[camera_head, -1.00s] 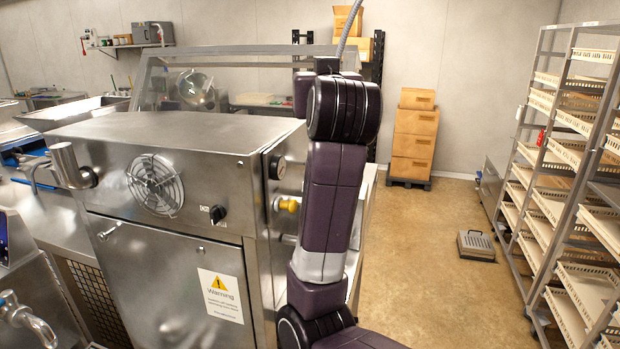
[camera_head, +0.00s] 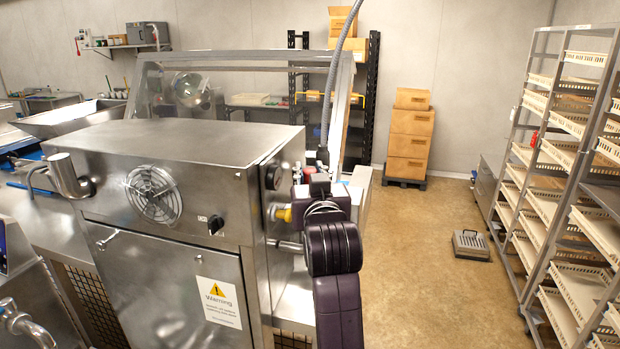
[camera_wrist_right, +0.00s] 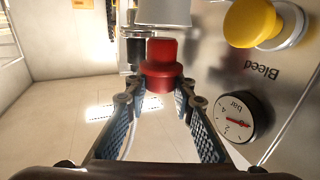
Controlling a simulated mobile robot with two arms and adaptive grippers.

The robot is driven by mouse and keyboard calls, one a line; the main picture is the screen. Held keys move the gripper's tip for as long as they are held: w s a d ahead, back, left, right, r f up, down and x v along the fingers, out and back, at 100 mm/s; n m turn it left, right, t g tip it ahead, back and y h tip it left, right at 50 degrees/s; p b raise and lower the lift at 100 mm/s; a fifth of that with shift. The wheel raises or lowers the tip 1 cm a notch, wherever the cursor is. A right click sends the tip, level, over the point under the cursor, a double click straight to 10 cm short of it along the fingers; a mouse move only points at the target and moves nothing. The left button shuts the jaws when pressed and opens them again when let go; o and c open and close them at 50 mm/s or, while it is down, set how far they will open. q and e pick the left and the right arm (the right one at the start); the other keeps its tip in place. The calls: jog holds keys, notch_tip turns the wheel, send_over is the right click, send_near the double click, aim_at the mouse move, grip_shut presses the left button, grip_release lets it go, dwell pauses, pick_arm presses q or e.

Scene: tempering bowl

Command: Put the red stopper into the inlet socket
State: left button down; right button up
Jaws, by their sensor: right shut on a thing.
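The red stopper (camera_wrist_right: 162,68) is between the fingertips of my right gripper (camera_wrist_right: 160,90) in the wrist view. The gripper is shut on it, with the stopper's narrower end pointing away from the palm. A white block (camera_wrist_right: 163,12) and a dark, metal-ended fitting (camera_wrist_right: 135,48) lie just beyond the stopper. I cannot tell whether either is the inlet socket, or whether the stopper touches them. In the head view, my right wrist is beside the machine's right side, near the yellow knob, and hides the area behind it. My left gripper is not in view.
The steel machine (camera_head: 160,140) has a yellow bleed knob (camera_wrist_right: 250,22) and a pressure gauge (camera_wrist_right: 243,116) close to the right fingers. A tray rack (camera_head: 530,160) stands on the right, stacked boxes (camera_head: 408,135) at the back.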

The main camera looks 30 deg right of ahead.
jog(key=shift+f, duration=0.85)
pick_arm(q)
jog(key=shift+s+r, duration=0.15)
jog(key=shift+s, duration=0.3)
pick_arm(e)
jog(key=shift+s, duration=0.1)
jog(key=shift+f, duration=0.7)
jog(key=o, duration=0.9)
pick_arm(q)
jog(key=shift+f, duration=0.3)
pick_arm(e)
jog(key=shift+o, duration=0.2)
jog(key=shift+r, duration=0.15)
